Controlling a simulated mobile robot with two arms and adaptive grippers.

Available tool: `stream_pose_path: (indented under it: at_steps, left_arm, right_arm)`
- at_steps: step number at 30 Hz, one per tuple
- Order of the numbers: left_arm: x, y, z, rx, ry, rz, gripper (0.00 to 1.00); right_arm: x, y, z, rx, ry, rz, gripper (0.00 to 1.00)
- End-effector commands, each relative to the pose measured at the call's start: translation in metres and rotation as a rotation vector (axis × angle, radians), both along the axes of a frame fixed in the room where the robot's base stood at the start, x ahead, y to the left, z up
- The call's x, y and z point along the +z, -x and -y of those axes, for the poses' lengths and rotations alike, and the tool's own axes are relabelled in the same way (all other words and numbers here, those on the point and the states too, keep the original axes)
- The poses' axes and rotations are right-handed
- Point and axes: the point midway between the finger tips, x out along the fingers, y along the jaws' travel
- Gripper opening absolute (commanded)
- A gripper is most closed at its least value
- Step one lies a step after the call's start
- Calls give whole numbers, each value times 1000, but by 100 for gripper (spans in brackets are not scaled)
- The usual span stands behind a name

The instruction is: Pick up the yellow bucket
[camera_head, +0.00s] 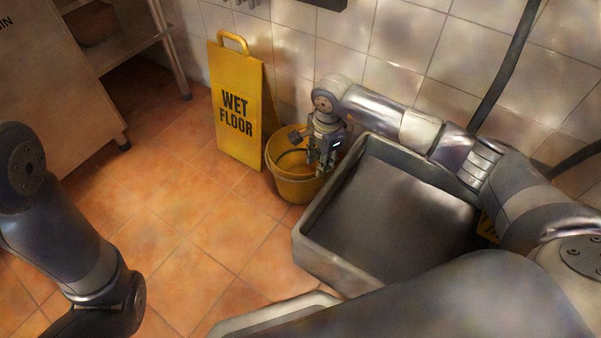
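The yellow bucket (292,187) stands upright on the tiled floor in the middle of the head view, beside the wet floor sign. My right gripper (314,165) reaches down at the bucket's right side, over its opening and near the rim. Its fingers are small and partly lost against the bucket, so I cannot tell whether they grip the rim or the handle. A dark curved piece shows inside the bucket. Only links of my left arm show at the left edge; the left gripper is out of view.
A yellow wet floor sign (238,112) stands left of the bucket against the tiled wall. A grey sink basin (322,262) is close on the bucket's right, under my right arm. A metal cabinet (60,110) stands at the upper left. The floor (190,215) in front is clear.

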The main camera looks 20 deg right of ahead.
Motion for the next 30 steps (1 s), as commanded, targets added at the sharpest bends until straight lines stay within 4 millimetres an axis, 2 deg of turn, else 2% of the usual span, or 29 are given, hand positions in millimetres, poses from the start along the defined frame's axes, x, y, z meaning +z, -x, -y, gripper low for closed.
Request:
stream_pose_path:
  at_steps: [8, 15, 24, 27, 28, 30]
  left_arm:
    - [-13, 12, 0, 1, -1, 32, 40]
    - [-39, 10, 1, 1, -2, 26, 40]
    - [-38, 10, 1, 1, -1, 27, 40]
    - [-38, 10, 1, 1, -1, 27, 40]
    - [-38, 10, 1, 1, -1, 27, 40]
    - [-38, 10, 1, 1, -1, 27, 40]
  right_arm:
    - [-24, 0, -3, -1, -1, -1, 27]
    - [-51, -2, -6, 0, -2, 0, 27]
    - [-51, -3, -6, 0, -1, 1, 27]
    - [-51, -3, -6, 0, -1, 0, 4]
    - [-51, -2, -6, -1, -1, 0, 0]
    - [-51, -3, -6, -1, -1, 0, 0]
